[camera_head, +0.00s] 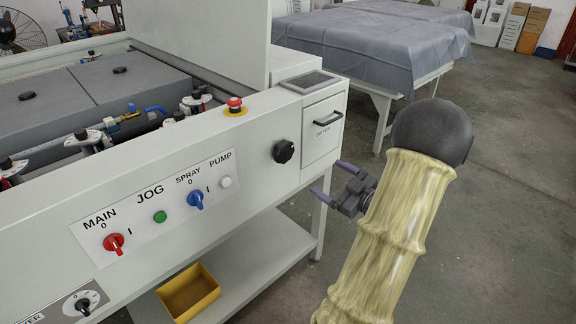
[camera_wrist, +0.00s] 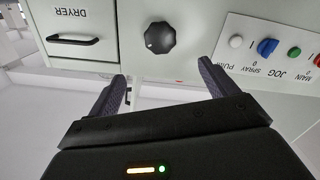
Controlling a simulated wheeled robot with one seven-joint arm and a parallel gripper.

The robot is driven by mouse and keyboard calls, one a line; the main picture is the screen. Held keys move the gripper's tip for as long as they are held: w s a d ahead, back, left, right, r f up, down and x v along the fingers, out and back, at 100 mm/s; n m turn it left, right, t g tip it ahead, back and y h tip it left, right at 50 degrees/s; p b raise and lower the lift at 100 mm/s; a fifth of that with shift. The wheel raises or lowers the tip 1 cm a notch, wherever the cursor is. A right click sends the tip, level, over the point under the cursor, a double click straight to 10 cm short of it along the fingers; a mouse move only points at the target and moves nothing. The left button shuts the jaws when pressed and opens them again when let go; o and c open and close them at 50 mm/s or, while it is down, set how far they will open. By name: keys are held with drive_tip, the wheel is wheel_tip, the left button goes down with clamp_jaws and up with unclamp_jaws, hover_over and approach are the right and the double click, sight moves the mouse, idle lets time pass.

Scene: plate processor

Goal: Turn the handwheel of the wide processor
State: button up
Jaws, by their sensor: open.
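The wide processor (camera_head: 190,140) is a long pale-grey machine on the left in the head view. Its handwheel appears to be the black lobed knob (camera_head: 284,151) on the front panel, left of the dryer drawer. The knob also shows at the top middle of the wrist view (camera_wrist: 160,38), where the panel appears upside down. My gripper (camera_head: 328,177) is open and empty, right of the knob and apart from it in the head view. In the wrist view its two fingers (camera_wrist: 162,72) point toward the panel, with the knob ahead between their directions.
The dryer drawer (camera_head: 321,132) has a black handle. Left of the knob are an emergency stop (camera_head: 235,106), a white pump button (camera_head: 225,182) and several coloured switches. A yellow bin (camera_head: 189,292) sits on the lower shelf. Covered tables (camera_head: 365,45) stand behind; floor at right is clear.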

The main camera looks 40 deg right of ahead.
sight(286, 153)
drive_tip(key=shift+s, duration=0.35)
drive_tip(key=w, duration=1.1)
drive_tip(key=w+a, duration=0.1)
drive_tip(key=w, duration=0.5)
drive_tip(key=shift+w+a, duration=0.1)
drive_tip(key=shift+w, duration=0.1)
drive_tip(key=c, duration=1)
